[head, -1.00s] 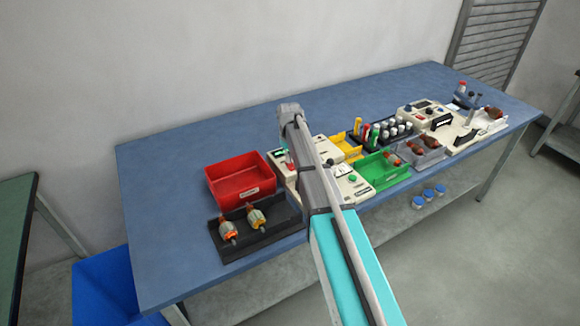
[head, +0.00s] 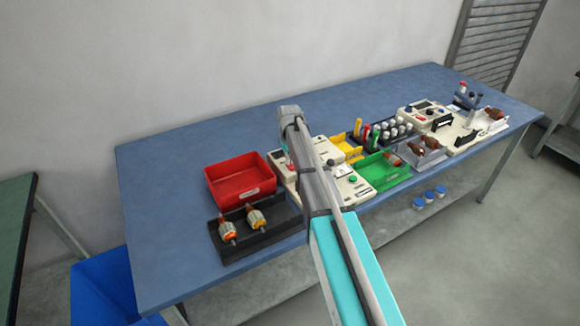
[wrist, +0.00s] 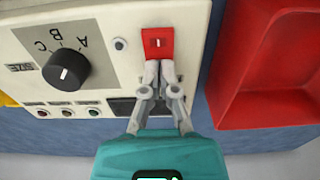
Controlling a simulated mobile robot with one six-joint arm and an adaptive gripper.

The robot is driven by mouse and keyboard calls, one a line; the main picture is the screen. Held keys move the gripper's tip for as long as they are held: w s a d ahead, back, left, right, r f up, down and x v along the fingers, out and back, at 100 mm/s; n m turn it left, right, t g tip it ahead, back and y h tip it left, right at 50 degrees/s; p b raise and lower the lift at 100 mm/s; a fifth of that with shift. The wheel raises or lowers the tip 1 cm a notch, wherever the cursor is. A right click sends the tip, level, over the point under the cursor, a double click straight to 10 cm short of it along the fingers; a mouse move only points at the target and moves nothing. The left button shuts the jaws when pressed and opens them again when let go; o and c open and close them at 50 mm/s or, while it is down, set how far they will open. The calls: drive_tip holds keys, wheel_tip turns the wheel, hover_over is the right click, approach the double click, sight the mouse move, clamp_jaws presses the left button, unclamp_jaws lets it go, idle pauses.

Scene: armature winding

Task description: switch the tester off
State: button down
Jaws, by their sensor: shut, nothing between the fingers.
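The tester (wrist: 100,60) is a cream panel that fills the upper left of the wrist view. It carries a red rocker switch (wrist: 158,42), a black knob (wrist: 66,70) marked A, B, C, and small indicator lamps. My gripper (wrist: 159,66) is shut and empty, with its fingertips at the lower edge of the red switch. I cannot tell whether they touch it. In the head view the cream tester (head: 352,184) is partly hidden behind my arm, and the fingertips are hidden too.
A red bin (head: 240,178) stands left of the tester, with a black tray (head: 235,252) holding two armatures in front of it. Green (head: 385,172) and yellow bins stand to the right. The back of the blue bench (head: 200,140) is clear.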

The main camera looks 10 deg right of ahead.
drive_tip(key=shift+r+p, duration=3.35)
drive_tip(key=shift+r, duration=0.15)
drive_tip(key=s+m, duration=0.3)
drive_tip(key=s, duration=2.6)
drive_tip(key=shift+a+m, duration=0.2)
drive_tip(key=shift+m, duration=0.1)
